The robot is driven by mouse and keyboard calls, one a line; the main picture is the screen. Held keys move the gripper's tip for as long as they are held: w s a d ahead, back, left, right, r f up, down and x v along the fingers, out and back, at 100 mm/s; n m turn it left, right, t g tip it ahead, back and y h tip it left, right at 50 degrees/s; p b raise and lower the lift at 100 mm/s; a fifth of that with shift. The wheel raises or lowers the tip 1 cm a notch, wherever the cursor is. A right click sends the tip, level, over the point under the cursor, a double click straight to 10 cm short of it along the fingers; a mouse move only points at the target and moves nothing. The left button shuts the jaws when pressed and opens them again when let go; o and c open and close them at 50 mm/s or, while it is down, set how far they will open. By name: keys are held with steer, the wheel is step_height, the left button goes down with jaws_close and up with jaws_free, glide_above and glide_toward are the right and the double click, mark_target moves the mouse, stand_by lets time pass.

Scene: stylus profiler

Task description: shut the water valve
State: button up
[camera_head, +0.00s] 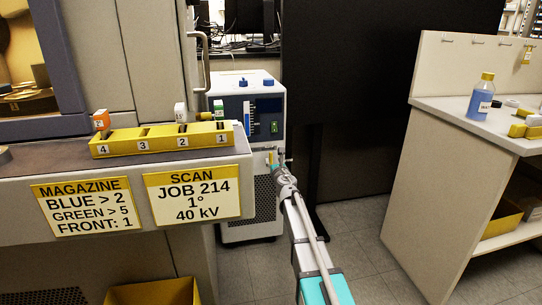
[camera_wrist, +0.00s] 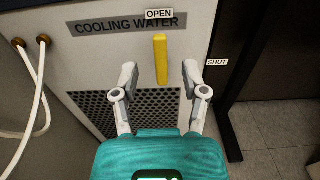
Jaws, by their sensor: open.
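The water valve's yellow lever handle (camera_wrist: 161,58) stands upright on the front panel of the chiller, its top just under the OPEN label (camera_wrist: 159,14). The SHUT label (camera_wrist: 217,62) is to the right of the handle. My gripper (camera_wrist: 160,72) is open, with one finger on each side of the handle's lower part and a gap on both sides. I cannot tell how far the fingertips are from the panel. In the head view, my gripper (camera_head: 277,162) is at the front of the white and blue chiller (camera_head: 250,185) and partly hides the valve.
Two pale hoses (camera_wrist: 38,95) hang from brass fittings left of the valve. A dark panel (camera_head: 345,110) stands right of the chiller. The instrument bench with a yellow magazine (camera_head: 160,140) is at left. A counter with a blue bottle (camera_head: 482,98) is at right, with open floor between.

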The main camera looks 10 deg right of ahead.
mark_target(271, 155)
steer(key=shift+w, duration=3.15)
steer(key=shift+c, duration=0.2)
jaws_close()
